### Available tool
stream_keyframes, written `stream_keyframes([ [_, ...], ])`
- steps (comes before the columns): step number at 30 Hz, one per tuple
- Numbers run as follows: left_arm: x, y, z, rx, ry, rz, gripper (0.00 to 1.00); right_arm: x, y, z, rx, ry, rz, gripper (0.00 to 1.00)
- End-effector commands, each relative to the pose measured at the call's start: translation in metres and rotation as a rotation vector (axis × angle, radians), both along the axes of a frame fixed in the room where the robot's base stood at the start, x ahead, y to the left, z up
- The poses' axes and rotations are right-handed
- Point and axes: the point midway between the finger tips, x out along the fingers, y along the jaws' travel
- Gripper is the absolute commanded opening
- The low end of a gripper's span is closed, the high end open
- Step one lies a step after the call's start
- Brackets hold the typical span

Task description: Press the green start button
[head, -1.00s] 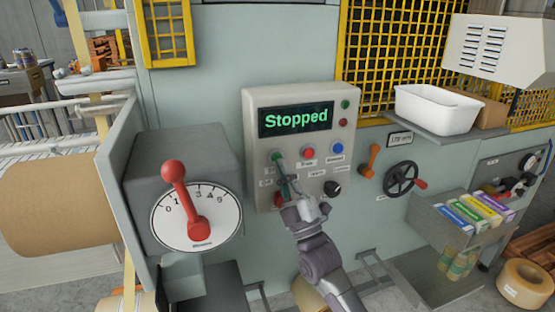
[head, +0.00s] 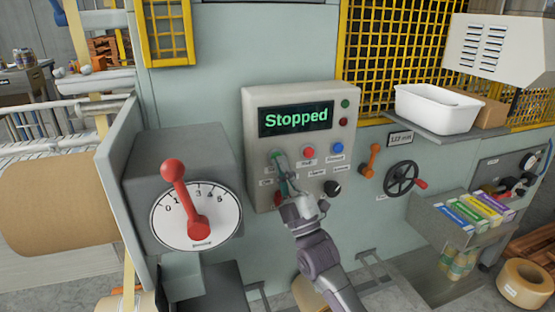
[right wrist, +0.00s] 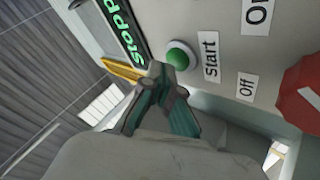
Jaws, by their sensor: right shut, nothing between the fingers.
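The green start button (right wrist: 178,55) is a domed button in a metal ring beside the "Start" label (right wrist: 210,57) in the right wrist view. It sits on the grey control panel (head: 250,120), below the display (head: 296,119), which reads "Stopped". In the head view the button is largely covered by my right fingertips. My right gripper (right wrist: 168,76) is shut and empty, its tips right by the button's edge. I cannot tell whether they touch it. It also shows in the head view (head: 281,164). My left gripper is not in view.
A red button (head: 308,152) and a blue button (head: 337,148) sit right of the start button, with a black knob (head: 332,187) below. A red lever (head: 178,185) on a dial stands left. An orange handle (head: 372,160) and a handwheel (head: 401,180) are on the right.

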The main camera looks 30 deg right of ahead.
Motion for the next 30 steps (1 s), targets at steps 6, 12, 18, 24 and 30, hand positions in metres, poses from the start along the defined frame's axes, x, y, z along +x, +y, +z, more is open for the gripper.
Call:
stream_keyframes([
  [6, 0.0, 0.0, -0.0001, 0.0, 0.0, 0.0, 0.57, 0.0005, -0.0002, -0.0001, -0.001, 0.0, -0.001, 0.0],
  [12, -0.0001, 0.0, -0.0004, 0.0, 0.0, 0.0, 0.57, 0.0011, -0.0003, -0.0003, -0.001, 0.0, -0.001, 0.0],
  [18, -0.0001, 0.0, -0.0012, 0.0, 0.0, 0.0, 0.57, 0.0033, -0.0008, -0.0005, -0.001, 0.001, 0.0, 0.0],
  [24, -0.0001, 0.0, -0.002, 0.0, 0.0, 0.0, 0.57, 0.0058, -0.0015, -0.0003, -0.001, 0.0, -0.001, 0.0],
  [30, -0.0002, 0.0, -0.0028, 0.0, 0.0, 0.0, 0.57, 0.008, -0.002, -0.0002, -0.001, 0.0, -0.001, 0.0],
])
